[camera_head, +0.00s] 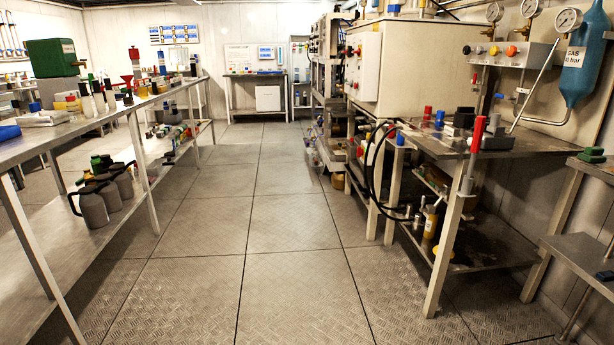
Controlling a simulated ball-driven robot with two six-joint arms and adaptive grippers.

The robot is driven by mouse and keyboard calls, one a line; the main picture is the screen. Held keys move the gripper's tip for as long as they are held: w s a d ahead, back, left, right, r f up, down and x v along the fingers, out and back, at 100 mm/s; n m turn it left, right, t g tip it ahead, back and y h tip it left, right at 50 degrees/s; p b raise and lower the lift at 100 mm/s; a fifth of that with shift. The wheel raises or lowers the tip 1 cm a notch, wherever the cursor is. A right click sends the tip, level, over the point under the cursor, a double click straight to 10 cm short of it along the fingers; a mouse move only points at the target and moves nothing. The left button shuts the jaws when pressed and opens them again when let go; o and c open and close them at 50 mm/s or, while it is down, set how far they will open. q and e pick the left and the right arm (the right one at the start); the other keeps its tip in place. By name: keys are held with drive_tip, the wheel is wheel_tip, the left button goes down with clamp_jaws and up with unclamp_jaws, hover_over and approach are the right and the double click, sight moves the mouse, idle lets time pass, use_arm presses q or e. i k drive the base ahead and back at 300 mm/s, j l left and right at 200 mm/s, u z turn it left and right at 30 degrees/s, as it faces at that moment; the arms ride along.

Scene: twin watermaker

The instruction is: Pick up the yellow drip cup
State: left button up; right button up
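No object here is clear enough for me to name it surely as the yellow drip cup. A small yellow cup-like thing (338,181) sits low beside the machine frame, in the middle distance right of the aisle. An amber-yellow bottle or cylinder (430,222) stands on the lower shelf of the right bench. A flat round yellow piece (460,257) lies at that shelf's front, partly behind a bench leg. Neither of my grippers shows in the head view.
A tiled floor aisle (285,240) runs clear down the middle. The left bench (60,145) carries bottles and a green box (52,57), with grey jugs (92,205) below. The right bench (540,140) has black hoses (372,165) looping off its left side.

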sight(143, 91)
drive_tip(key=i+j+u, duration=0.1)
drive_tip(key=i, duration=2.45)
drive_tip(key=i+l+u, duration=0.1)
drive_tip(key=i, duration=2.45)
drive_tip(key=i+u, duration=0.2)
drive_tip(key=i, duration=0.6)
drive_tip(key=i+l+u, duration=0.25)
drive_tip(key=i, duration=0.55)
drive_tip(key=i+j+z, duration=0.1)
drive_tip(key=i+z, duration=0.2)
drive_tip(key=i, duration=0.15)
drive_tip(key=i+j+z, duration=0.3)
drive_tip(key=i, duration=0.15)
drive_tip(key=i+j+z, duration=0.1)
drive_tip(key=i+z, duration=0.3)
drive_tip(key=i+j+z, duration=0.15)
drive_tip(key=z, duration=0.25)
drive_tip(key=i+j+z, duration=0.25)
drive_tip(key=z, duration=0.15)
drive_tip(key=i+j+z, duration=0.2)
drive_tip(key=j+z, duration=0.25)
drive_tip(key=i+j+z, duration=0.25)
drive_tip(key=j, duration=0.2)
drive_tip(key=z, duration=0.9)
